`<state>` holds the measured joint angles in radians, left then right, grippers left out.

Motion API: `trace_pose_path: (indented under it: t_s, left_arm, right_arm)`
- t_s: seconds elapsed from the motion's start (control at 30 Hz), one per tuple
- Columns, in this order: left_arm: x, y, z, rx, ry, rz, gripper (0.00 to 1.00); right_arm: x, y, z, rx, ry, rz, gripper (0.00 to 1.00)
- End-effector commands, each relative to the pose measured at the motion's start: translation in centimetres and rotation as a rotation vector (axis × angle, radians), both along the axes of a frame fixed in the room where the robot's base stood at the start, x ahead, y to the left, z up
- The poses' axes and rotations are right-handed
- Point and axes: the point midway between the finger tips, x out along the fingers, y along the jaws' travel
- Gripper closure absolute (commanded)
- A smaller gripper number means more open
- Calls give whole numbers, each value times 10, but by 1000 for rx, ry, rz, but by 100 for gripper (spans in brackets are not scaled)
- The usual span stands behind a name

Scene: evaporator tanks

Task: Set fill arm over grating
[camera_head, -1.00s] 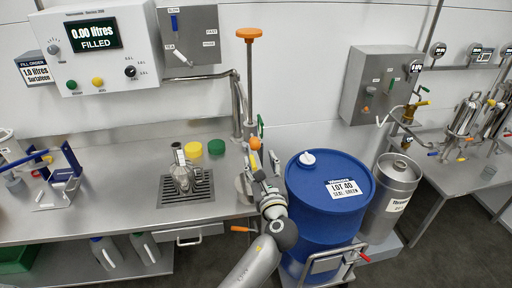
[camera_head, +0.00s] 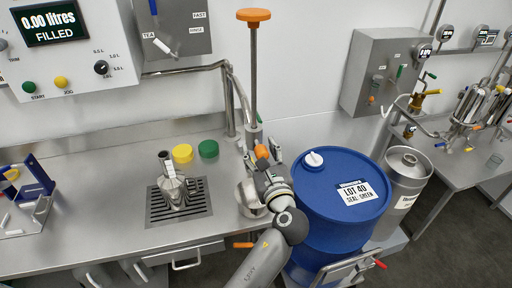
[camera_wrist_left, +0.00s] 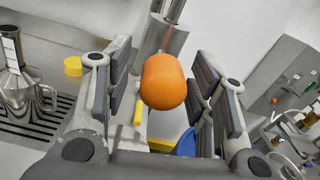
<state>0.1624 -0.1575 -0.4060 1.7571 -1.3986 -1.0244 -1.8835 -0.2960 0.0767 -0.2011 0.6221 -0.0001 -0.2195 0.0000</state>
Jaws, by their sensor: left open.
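The grating (camera_head: 153,211) is a dark slotted drain set in the steel bench, with a metal jug (camera_head: 178,190) standing on it. The fill arm (camera_head: 250,134) appears as a steel cylinder and pipework right of the grating, under a tall rod. Its orange knob (camera_head: 262,152) also shows in the wrist view (camera_wrist_left: 163,82). My left gripper (camera_head: 266,160) is open around the knob; in the wrist view its two fingers (camera_wrist_left: 163,90) stand either side with gaps. The lower end of the fill arm is partly hidden by my gripper. My right gripper is not in view.
A blue drum (camera_head: 320,195) stands close right of my left arm. Yellow (camera_head: 182,153) and green (camera_head: 208,148) lids lie behind the grating. A control box (camera_head: 75,50) reading 0.00 litres hangs on the wall.

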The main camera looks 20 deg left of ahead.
Motion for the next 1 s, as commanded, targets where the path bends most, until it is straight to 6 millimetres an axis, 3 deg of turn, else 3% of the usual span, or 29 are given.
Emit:
trace_pose_path:
  t_s: [0.33, 0.73, 1.0]
  left_arm:
    - [-1, -1, 0, -1, 1, 0, 49]
    - [-1, -1, 0, 0, 0, 0, 100]
    - [0, 1, 1, 1, 1, -4, 100]
  right_arm:
    - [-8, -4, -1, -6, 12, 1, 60]
    - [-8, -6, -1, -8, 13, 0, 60]
    - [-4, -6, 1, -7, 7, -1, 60]
